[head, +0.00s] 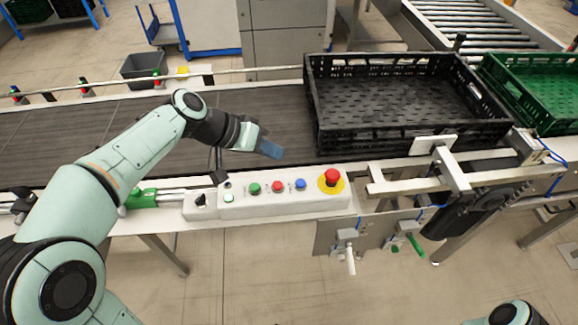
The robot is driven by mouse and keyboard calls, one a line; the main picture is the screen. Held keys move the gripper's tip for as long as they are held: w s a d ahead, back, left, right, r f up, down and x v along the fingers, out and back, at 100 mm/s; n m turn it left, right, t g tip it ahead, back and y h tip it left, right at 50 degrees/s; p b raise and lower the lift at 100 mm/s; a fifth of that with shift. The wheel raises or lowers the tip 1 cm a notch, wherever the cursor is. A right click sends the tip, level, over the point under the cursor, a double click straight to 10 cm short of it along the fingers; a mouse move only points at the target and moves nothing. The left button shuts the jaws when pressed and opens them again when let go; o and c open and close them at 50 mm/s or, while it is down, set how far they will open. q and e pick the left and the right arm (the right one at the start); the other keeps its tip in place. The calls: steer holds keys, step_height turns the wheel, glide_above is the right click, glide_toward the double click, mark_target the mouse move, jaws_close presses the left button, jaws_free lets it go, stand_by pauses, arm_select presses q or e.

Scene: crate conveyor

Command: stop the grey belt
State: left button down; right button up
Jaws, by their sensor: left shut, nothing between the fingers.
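The dark grey belt (60,135) runs across the view from the left. A white control box (240,206) is fixed along its near edge. On the box are a green button (254,188), a red button (278,186), a blue button (300,185) and a large red mushroom button (331,177) on a yellow disc. A black rotary knob (199,199) sits at its left end. My left gripper (271,150) is shut and empty, above the belt and beyond the buttons, not touching them. My right gripper is out of view.
A black crate (411,132) stands at the belt's right part, with a green crate (528,100) beyond it to the right. A white bracket (434,145) and metal frame are right of the control box. The belt's left part holds no crate.

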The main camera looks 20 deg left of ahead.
mark_target(273, 185)
arm_select(q)
steer(key=shift+s+r, duration=0.1)
steer(key=shift+r, duration=0.3)
steer(key=shift+s, duration=0.1)
step_height(273, 185, down, 8)
steer(key=b, duration=0.6)
steer(key=shift+d+f, duration=0.1)
steer(key=shift+f, duration=0.1)
steer(key=shift+f+b, duration=0.25)
steer(key=shift+b, duration=0.25)
stand_by(1.2)
steer(key=shift+f+b, duration=0.4)
